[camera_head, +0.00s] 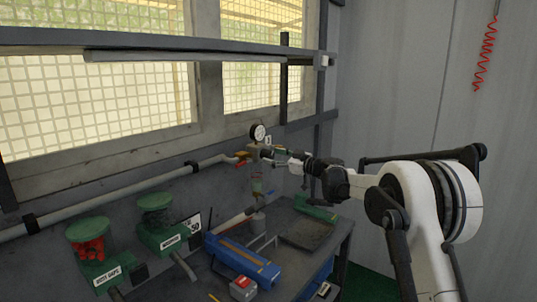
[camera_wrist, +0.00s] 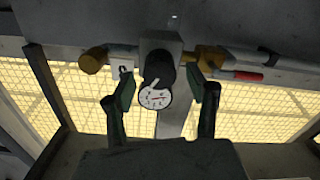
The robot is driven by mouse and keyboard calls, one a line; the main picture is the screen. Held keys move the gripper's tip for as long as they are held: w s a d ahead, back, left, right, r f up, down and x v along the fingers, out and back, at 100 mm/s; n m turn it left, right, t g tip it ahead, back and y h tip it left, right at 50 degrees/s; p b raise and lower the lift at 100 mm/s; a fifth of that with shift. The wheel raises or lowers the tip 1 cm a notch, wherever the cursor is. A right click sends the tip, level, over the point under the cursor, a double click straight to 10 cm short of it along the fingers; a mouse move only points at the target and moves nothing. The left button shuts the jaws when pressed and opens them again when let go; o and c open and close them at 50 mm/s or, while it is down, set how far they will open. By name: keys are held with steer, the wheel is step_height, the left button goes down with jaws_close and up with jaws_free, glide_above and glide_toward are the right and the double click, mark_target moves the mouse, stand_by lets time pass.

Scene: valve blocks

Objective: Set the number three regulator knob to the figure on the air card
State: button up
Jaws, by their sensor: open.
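The regulator's black knob (camera_wrist: 160,68) shows in the wrist view, below a grey block (camera_wrist: 160,43). A round white gauge (camera_wrist: 156,97) with a red needle overlaps the knob's lower end; it also shows in the head view (camera_head: 258,133). My gripper (camera_wrist: 161,80) is open, its dark fingers on either side of the knob with a visible gap at each side. In the head view my gripper (camera_head: 275,157) is at the wall pipe by the gauge. A small white plate (camera_wrist: 122,71) beside the knob has a mark I cannot read. A white card (camera_head: 194,225) reads 50.
Brass fittings (camera_wrist: 95,60) flank the regulator, with a red-handled lever (camera_wrist: 247,75) at right. A grey pipe (camera_head: 120,190) runs along the wall.

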mark_target(271, 155)
steer(key=shift+x, duration=1.5)
steer(key=c, duration=1.1)
steer(key=shift+c, duration=0.2)
